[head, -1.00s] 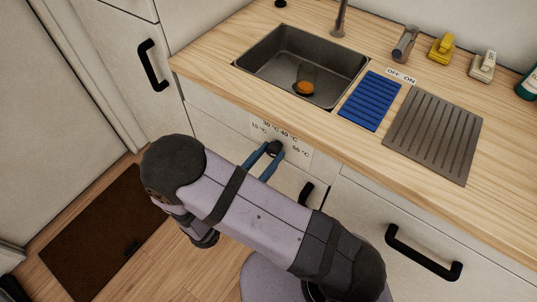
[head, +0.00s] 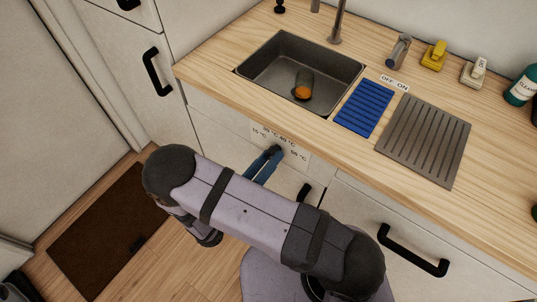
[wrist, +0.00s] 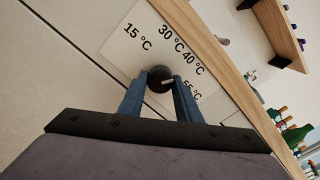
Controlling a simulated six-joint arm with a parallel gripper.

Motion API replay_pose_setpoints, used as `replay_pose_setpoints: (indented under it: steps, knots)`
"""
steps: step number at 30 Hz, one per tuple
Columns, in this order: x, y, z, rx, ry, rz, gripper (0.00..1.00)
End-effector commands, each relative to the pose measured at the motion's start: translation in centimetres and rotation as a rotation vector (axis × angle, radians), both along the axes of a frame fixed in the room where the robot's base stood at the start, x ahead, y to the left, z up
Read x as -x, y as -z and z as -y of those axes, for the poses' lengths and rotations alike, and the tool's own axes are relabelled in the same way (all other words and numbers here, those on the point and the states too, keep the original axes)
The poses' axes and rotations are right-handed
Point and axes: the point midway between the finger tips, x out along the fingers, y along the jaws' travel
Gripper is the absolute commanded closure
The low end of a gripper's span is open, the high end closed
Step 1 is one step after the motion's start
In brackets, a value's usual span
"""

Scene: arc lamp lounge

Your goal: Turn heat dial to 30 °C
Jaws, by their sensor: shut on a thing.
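The heat dial (wrist: 160,77) is a round black knob with a short white mark on a white label plate (wrist: 128,52) printed 15, 30, 40 and 55 °C. In the wrist view the white mark points to the right, roughly between the 40 and 55 °C labels; the exact reading is hard to tell. My gripper (wrist: 159,84) is shut on the dial, one blue finger on each side of it. In the head view my gripper (head: 270,155) reaches the plate (head: 262,130) on the cabinet front, and the fingers partly hide the dial.
The wooden countertop (head: 215,68) overhangs just above the dial. It holds a sink (head: 262,72) with an orange-ended dark cup (head: 304,86) and a blue rack (head: 364,107). A black handle (head: 412,252) sticks out at lower right.

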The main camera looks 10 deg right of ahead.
Motion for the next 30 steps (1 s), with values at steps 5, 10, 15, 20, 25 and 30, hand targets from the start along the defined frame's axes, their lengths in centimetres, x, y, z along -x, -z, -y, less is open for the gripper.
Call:
replay_pose_setpoints:
  steps: [5,10,15,20,25,30]
  knots:
    - [0.02,-0.32,-0.01,0.121,-0.001,-0.118,0.92]
    - [0.03,-0.32,0.0,0.234,-0.001,-0.232,0.92]
    - [0.03,-0.31,-0.01,0.347,-0.002,-0.346,0.92]
    - [0.03,-0.3,0.01,0.449,-0.002,-0.447,0.92]
    - [0.02,-0.26,-0.02,0.539,-0.002,-0.537,0.92]
    - [0.03,-0.23,-0.01,0.605,-0.002,-0.603,0.92]
